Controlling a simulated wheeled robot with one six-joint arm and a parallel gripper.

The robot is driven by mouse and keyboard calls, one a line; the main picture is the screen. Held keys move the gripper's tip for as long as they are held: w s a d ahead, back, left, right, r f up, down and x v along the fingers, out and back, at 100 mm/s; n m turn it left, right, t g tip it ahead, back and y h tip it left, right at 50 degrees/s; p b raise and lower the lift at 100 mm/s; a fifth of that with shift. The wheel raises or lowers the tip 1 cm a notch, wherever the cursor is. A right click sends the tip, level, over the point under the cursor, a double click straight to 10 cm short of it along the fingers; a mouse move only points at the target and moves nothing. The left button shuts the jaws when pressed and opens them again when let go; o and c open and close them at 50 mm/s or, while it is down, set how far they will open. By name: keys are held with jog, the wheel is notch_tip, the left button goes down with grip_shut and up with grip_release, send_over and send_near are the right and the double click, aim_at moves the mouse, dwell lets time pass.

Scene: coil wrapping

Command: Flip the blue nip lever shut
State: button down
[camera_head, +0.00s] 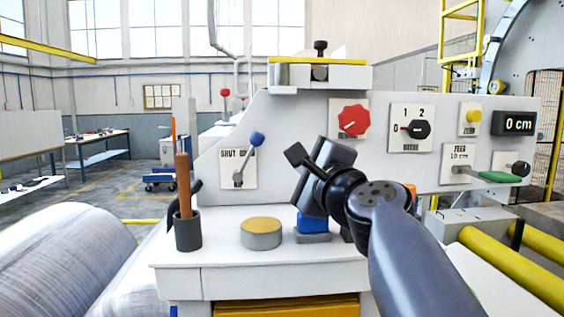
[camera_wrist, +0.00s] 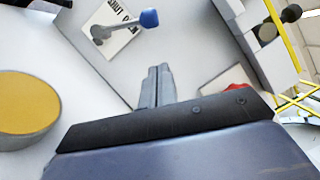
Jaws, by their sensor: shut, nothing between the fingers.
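The nip lever (camera_head: 246,160) is a grey arm with a blue ball knob on a white plate marked "SHUT" and "OPEN", on the machine's grey front panel. It tilts up and to the right, covering part of the "OPEN" lettering. In the wrist view the lever (camera_wrist: 124,26) is at the top, its blue knob to the right. My gripper (camera_head: 294,155) is to the right of the lever in the head view, apart from it. In the wrist view my gripper (camera_wrist: 158,72) has its fingers together and empty, below the lever.
A red knob (camera_head: 353,119) and a black selector (camera_head: 416,129) are on the panel to the right. On the white ledge stand a yellow-topped round tin (camera_head: 261,233), a dark cup (camera_head: 188,232) with a brown stick, and a blue block (camera_head: 313,222). The panel around the lever is clear.

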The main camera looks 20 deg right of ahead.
aim_at(247, 157)
jog(key=w+a+p, duration=0.1)
jog(key=w, duration=0.1)
jog(key=w+a+r+p, duration=0.1)
jog(key=w, duration=0.1)
jog(key=w+a+r+p, duration=0.1)
jog(key=w, duration=0.1)
jog(key=shift+w+a, duration=0.1)
jog(key=shift+r, duration=0.1)
dwell(0.5)
